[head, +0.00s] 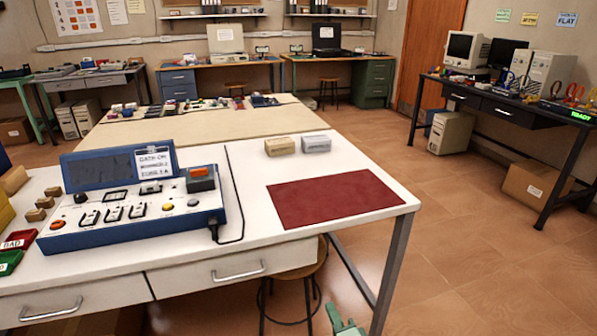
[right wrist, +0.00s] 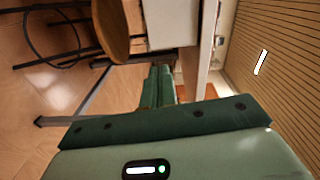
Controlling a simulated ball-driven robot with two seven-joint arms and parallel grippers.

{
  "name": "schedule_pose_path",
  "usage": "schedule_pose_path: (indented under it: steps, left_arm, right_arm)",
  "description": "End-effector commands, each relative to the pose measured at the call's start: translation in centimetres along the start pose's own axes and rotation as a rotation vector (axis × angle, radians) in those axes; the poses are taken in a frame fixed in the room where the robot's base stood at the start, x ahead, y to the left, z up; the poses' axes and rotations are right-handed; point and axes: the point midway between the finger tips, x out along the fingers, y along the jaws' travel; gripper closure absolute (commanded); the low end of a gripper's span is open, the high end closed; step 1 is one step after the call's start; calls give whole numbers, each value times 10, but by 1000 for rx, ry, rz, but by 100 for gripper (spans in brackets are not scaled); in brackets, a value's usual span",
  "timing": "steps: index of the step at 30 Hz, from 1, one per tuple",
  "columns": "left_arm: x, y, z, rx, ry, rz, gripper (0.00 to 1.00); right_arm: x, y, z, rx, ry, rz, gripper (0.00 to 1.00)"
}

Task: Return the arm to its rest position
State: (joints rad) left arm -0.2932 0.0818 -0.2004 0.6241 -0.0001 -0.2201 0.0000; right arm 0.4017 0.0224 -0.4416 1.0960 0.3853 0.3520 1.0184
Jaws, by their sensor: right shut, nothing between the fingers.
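My right gripper (head: 335,310) shows at the bottom edge of the head view, green, below the front right part of the white table (head: 372,165) and to the left of its grey leg. Only its end is in that view. In the right wrist view its two green fingers (right wrist: 159,72) lie side by side, shut, with nothing between them. They point toward the space near the table's side and the stool. My left gripper is in neither view.
A wooden stool (head: 293,268) stands under the table, close to my right gripper. A blue console (head: 130,215), a red mat (head: 333,198) and two small blocks (head: 280,146) are on the tabletop. Tiled floor to the right is clear up to a cardboard box (head: 537,188).

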Motion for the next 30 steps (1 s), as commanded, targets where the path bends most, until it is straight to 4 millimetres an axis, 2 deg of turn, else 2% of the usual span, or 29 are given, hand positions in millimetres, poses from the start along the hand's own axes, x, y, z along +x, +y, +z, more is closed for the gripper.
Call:
schedule_pose_path:
  steps: [5, 11, 14, 16, 20, 21, 23, 26, 29, 30]
  left_arm:
    - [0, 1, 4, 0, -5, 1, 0]
    - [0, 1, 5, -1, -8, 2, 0]
    - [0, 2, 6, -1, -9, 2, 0]
    - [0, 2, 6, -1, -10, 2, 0]
    - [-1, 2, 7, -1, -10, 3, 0]
    - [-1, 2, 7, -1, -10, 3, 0]
    - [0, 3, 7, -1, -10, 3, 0]
    - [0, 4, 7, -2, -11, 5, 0]
    - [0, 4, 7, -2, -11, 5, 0]
    - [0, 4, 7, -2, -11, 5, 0]
  right_arm:
    - [-12, 20, -50, -96, 19, 31, 100]
    - [-35, 39, -130, -245, 47, 80, 100]
    - [-50, 45, -180, -338, 65, 110, 100]
    - [-63, 46, -221, -412, 79, 134, 100]
    - [-90, 38, -299, -558, 107, 181, 100]
    - [-106, 66, -294, -602, 86, 249, 100]
    - [-132, 99, -294, -683, 58, 344, 100]
    - [-181, 150, -299, -826, -8, 504, 100]
    - [-242, 200, -302, -973, -108, 675, 100]
    - [-271, 220, -303, -1034, -160, 746, 100]
